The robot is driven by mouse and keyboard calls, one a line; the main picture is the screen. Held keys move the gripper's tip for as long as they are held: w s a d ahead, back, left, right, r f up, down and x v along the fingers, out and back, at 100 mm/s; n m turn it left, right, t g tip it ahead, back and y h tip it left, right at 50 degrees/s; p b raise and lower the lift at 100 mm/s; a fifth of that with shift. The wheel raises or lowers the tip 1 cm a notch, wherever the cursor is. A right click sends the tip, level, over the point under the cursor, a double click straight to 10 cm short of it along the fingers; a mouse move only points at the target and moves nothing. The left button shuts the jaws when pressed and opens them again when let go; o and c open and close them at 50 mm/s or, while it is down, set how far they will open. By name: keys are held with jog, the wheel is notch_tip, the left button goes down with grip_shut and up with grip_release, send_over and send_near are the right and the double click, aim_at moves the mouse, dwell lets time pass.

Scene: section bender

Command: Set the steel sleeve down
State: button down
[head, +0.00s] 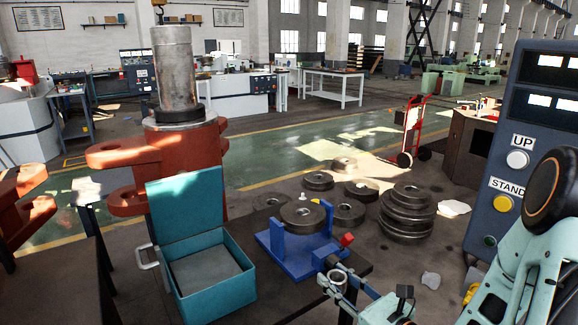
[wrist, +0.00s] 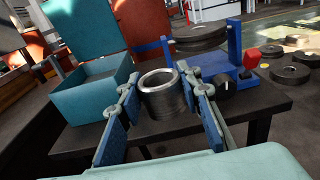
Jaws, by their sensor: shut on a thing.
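The steel sleeve (wrist: 163,96) is a short, shiny, open-topped ring, upright between the two blue-padded fingers of my gripper (wrist: 160,88) in the wrist view. My gripper is shut on it from both sides. In the head view the sleeve (head: 338,279) shows small at the front edge of the dark table (head: 362,262). I cannot tell whether its base touches the tabletop or hangs just clear of it.
An open teal box (head: 225,291) with a raised lid stands left of the sleeve. A blue fixture (head: 277,240) holding a dark disc stands just behind it. Several steel discs (head: 407,215) lie on the floor beyond. A control panel (head: 520,130) stands at right.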

notch_tip(320, 180, up, 14)
jog(key=d+h+p, duration=0.1)
jog(key=d+p, duration=0.1)
jog(key=p, duration=1.9)
jog(key=shift+d+r+m+t+p, duration=0.15)
jog(key=shift+d+m+t+p, duration=0.15)
jog(key=shift+d+m+p, duration=0.1)
